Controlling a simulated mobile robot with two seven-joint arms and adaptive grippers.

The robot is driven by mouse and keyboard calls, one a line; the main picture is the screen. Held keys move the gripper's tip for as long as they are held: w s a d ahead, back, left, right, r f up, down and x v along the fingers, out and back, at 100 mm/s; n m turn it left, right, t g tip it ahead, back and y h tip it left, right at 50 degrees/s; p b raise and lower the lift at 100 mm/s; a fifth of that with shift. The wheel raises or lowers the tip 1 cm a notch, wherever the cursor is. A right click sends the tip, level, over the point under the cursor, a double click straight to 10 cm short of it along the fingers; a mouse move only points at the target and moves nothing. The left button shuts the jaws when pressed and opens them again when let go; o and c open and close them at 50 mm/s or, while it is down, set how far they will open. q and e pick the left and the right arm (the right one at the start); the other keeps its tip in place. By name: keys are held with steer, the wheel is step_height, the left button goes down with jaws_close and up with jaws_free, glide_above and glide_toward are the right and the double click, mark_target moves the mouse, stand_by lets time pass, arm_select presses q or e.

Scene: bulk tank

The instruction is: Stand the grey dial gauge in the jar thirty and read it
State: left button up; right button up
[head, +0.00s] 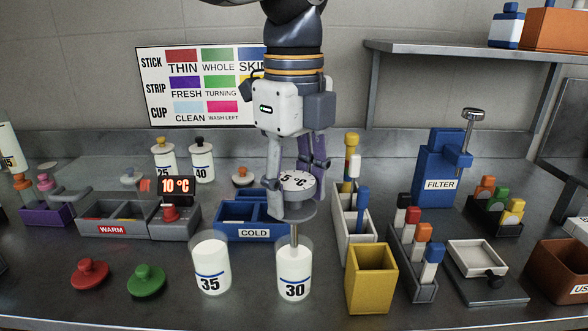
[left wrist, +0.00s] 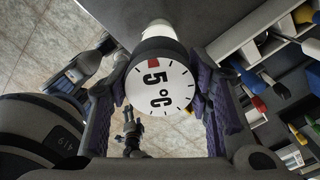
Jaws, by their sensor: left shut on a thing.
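The grey dial gauge (head: 297,181) is upright, with its round white face on top and its metal stem pointing down. My left gripper (head: 294,200) is shut on the gauge's head, above the jar thirty (head: 294,277). The stem reaches down into the jar's mouth to about the top of the white milk. Its lower end is hidden, so I cannot tell how deep it goes. In the left wrist view, the gauge's face (left wrist: 162,82) shows 5 °C and a red mark, between both fingers.
The jar thirty-five (head: 210,265) stands close on the left, and a yellow bin (head: 370,285) close on the right. The blue COLD box (head: 252,234) is behind. A warm unit (head: 112,218) displays 10 °C. Red (head: 89,273) and green (head: 146,281) knobbed lids lie front left.

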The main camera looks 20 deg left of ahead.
arm_select(q)
glide_above(294, 256)
steer(key=shift+w+f, duration=0.15)
steer(key=shift+f, duration=1.45)
steer(key=shift+w+f, duration=0.15)
steer(key=shift+f, duration=1.45)
steer(key=o, duration=1.2)
